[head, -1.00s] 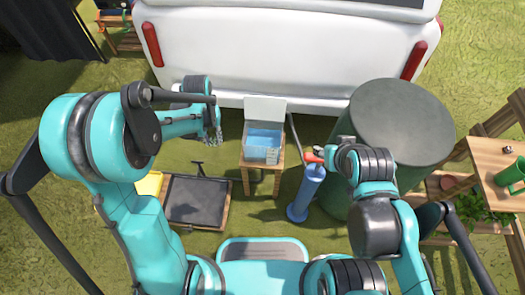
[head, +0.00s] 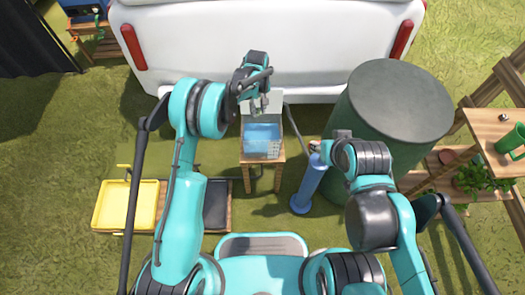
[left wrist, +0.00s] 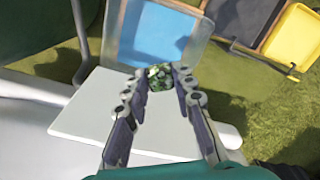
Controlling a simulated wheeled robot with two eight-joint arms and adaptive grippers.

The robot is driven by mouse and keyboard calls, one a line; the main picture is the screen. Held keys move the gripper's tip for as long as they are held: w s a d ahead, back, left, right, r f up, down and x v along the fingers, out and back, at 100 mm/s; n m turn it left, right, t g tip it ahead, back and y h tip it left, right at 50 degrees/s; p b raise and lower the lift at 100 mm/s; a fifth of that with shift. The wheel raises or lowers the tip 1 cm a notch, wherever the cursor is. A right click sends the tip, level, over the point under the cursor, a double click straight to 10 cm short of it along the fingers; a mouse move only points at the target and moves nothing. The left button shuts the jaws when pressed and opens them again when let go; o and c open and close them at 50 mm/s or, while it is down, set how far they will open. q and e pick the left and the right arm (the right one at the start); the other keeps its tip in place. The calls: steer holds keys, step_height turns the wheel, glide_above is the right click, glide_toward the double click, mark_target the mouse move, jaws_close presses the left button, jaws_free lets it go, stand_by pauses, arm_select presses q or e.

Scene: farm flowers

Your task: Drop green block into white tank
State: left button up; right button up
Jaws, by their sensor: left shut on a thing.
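The white tank (head: 276,150) stands on a small wooden stool, with blue water inside and its pale lid (head: 274,97) raised at the back. My left gripper (head: 258,106) is over the lid side of the tank. In the left wrist view, my left gripper (left wrist: 159,76) is shut on a mottled green block (left wrist: 158,79) held between its fingertips, near the tank's rim; the blue water (left wrist: 150,32) lies just beyond. The block is hard to make out in the head view. My right gripper (head: 316,152) is at the top of a blue cylinder; its fingers are mostly hidden.
The blue cylinder (head: 308,190) stands right of the stool (head: 278,175), with a hose behind. A large green barrel (head: 400,110) and a wooden shelf (head: 495,130) are at right. A white vehicle (head: 265,45) is behind. A yellow tray (head: 110,205) lies at left.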

arm_select(q)
steer(key=shift+f+b, duration=0.7)
steer(key=shift+f, duration=1.1)
steer(key=o, duration=1)
steer(key=shift+r, duration=0.1)
step_height(320, 180, up, 12)
steer(key=shift+f, duration=0.1)
